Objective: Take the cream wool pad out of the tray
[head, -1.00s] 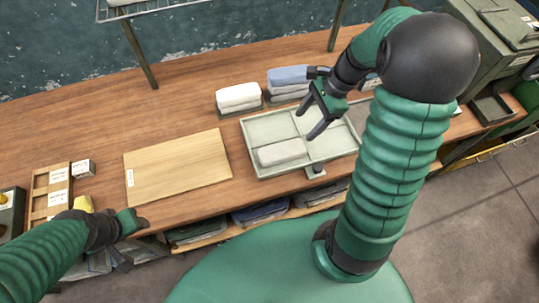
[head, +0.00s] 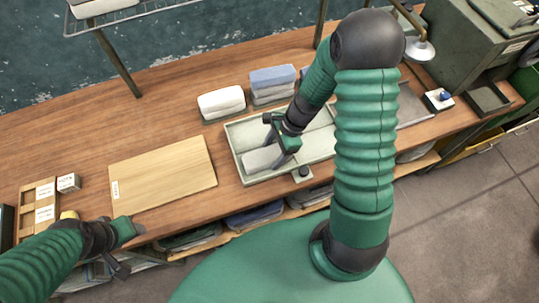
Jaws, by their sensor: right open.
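The cream wool pad (head: 258,159) lies flat in the front left part of the pale green divided tray (head: 240,139) on the wooden bench. My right gripper (head: 278,149) is open, reaching down into the tray at the pad's right end. It hides that end, and I cannot tell whether its fingers touch the pad. My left gripper (head: 133,248) is open and empty at the bench's front edge, well left of the tray, near the wooden board.
White folded cloth (head: 221,100) and blue folded cloth (head: 272,77) are stacked behind the tray. A wooden board (head: 163,174) lies to its left. A lamp (head: 420,50) and dark metal cabinet (head: 480,45) stand at right. Bench behind the board is clear.

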